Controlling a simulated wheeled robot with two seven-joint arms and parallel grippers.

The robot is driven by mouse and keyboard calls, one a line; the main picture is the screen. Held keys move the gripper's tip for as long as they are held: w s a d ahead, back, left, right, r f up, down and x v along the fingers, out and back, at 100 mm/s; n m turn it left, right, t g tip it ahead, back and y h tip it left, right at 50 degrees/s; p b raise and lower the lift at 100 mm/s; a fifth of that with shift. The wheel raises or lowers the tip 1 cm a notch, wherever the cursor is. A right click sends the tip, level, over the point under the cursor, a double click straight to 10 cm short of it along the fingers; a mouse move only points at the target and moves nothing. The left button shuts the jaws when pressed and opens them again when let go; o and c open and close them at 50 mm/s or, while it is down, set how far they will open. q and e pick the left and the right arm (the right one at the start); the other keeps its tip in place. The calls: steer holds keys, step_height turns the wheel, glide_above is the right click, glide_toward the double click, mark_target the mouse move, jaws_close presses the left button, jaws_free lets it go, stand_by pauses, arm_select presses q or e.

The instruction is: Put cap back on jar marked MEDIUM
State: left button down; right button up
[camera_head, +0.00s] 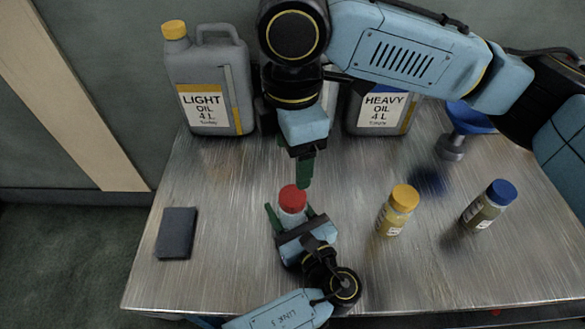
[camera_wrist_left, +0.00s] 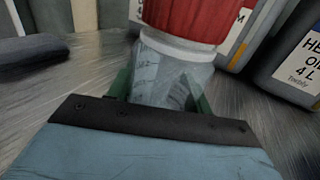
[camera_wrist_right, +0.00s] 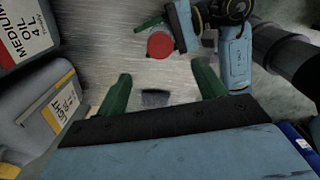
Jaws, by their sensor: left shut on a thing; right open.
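A jar (camera_head: 292,213) with a red cap (camera_head: 293,197) on its top stands upright at the middle front of the table. My left gripper (camera_head: 291,219) is shut around the jar's body. The left wrist view shows the clear jar (camera_wrist_left: 172,75) between the green fingers, with the red cap (camera_wrist_left: 185,18) above; its label cannot be read. My right gripper (camera_head: 305,172) is open and empty, above and behind the cap. In the right wrist view the red cap (camera_wrist_right: 160,45) lies beyond the spread fingers (camera_wrist_right: 162,85).
A yellow-capped jar (camera_head: 396,212) and a blue-capped jar (camera_head: 488,205) stand at right. LIGHT (camera_head: 208,85) and HEAVY (camera_head: 380,110) cans stand behind; the MEDIUM can (camera_wrist_right: 25,30) shows in the right wrist view. A blue funnel (camera_head: 468,118) is back right, a dark block (camera_head: 177,232) left.

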steer(key=shift+r, duration=0.65)
arm_select(q)
steer(key=c, duration=0.5)
jaws_free()
